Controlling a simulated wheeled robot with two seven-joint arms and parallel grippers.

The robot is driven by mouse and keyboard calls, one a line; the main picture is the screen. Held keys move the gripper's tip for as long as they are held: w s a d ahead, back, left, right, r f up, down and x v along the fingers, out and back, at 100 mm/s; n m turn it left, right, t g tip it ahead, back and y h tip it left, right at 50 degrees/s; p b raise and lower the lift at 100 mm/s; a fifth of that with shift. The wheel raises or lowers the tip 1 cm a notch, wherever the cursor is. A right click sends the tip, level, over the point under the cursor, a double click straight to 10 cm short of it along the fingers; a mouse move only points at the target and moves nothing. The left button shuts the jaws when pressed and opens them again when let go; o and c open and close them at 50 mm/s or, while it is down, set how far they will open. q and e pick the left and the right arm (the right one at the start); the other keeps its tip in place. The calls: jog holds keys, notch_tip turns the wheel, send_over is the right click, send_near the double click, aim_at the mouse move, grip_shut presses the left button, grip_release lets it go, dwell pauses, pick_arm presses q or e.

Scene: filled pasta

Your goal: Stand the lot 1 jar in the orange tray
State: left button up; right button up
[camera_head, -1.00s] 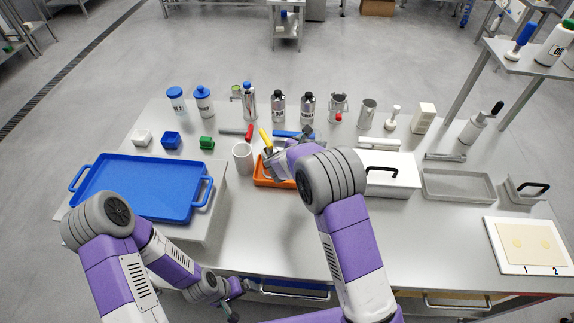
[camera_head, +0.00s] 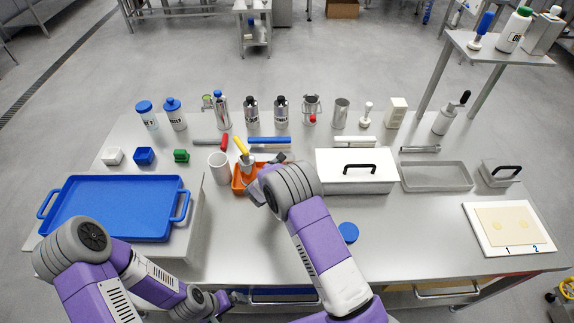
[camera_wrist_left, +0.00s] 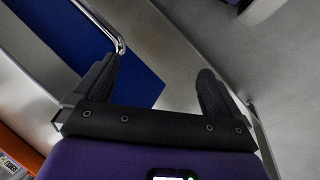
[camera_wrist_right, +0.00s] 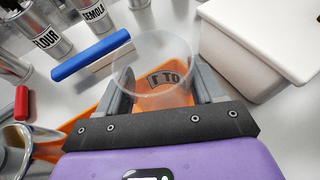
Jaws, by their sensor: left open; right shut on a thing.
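The clear lot 1 jar (camera_wrist_right: 160,75) shows in the right wrist view, its label upside down and partly out of sight. My right gripper (camera_wrist_right: 160,98) is shut on it. Orange shows through and below the jar, so it is over or in the orange tray; I cannot tell whether it touches the floor. In the head view the orange tray (camera_head: 237,184) is partly covered by my right gripper (camera_head: 268,172), which hides the jar. My left gripper (camera_wrist_left: 157,92) is open and empty at the table's front edge, away from the tray.
A white mug (camera_head: 219,168) stands left of the tray, and a yellow-handled tool (camera_head: 241,146) is at its left part. A white box (camera_head: 352,178) is close on the right. A blue disc (camera_head: 348,232) lies in front. Bottles stand behind. A blue tray (camera_head: 110,207) is at left.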

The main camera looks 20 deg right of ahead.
jog(key=shift+f, duration=0.1)
jog(key=o, duration=1.3)
jog(key=shift+c, duration=0.2)
jog(key=shift+s+a+r, duration=0.25)
jog(key=shift+a+r, duration=0.05)
jog(key=shift+r, duration=0.05)
jog(key=p+v, duration=0.1)
jog(key=v, duration=1)
jog(key=shift+s+r, duration=0.1)
